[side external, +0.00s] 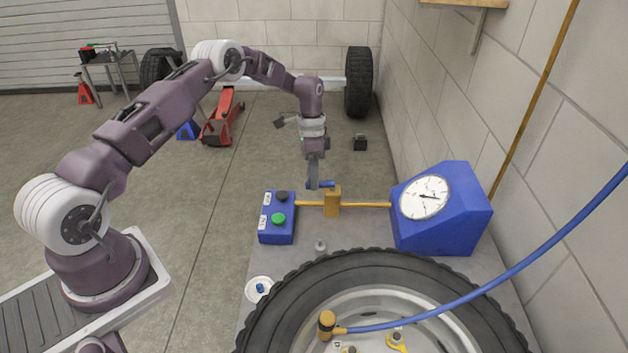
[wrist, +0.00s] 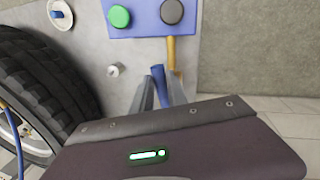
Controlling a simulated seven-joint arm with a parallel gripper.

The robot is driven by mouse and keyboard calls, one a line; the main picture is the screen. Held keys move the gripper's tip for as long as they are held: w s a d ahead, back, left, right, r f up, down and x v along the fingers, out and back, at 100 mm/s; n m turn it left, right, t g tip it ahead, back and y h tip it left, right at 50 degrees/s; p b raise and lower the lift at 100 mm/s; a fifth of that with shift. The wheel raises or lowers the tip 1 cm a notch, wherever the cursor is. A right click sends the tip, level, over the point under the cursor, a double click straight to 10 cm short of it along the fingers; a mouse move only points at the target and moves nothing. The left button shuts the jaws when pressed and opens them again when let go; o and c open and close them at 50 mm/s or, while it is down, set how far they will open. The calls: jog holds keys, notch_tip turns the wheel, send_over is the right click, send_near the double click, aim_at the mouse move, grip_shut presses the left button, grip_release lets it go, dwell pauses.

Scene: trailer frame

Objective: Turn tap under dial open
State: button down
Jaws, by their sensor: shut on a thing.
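The tap is a brass valve body (side external: 332,202) with a blue lever (side external: 322,185), set in a brass pipe between a blue button box and the blue dial box (side external: 455,222). The white round dial (side external: 426,198) faces the camera. My gripper (side external: 314,184) points down at the tap from above. In the wrist view, my gripper (wrist: 161,92) has its fingers on both sides of the blue lever (wrist: 158,76) and is shut on it. The lever lies roughly along the pipe in the side view; its exact angle is hard to tell. The fingers partly hide the lever and valve.
The button box (side external: 277,217) has a green and a black button, left of the tap. A large tyre (side external: 270,292) lies in front, with a blue hose (side external: 500,275) across it. A small metal knob (side external: 320,246) stands on the bench. A block wall is close on the right.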

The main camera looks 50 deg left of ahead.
jog(key=shift+w+a+m, duration=0.3)
jog(key=shift+w+m, duration=0.05)
jog(key=shift+m, duration=0.55)
jog(key=c, duration=1.3)
grip_release()
notch_tip(320, 180, up, 7)
jog(key=w+a, duration=0.1)
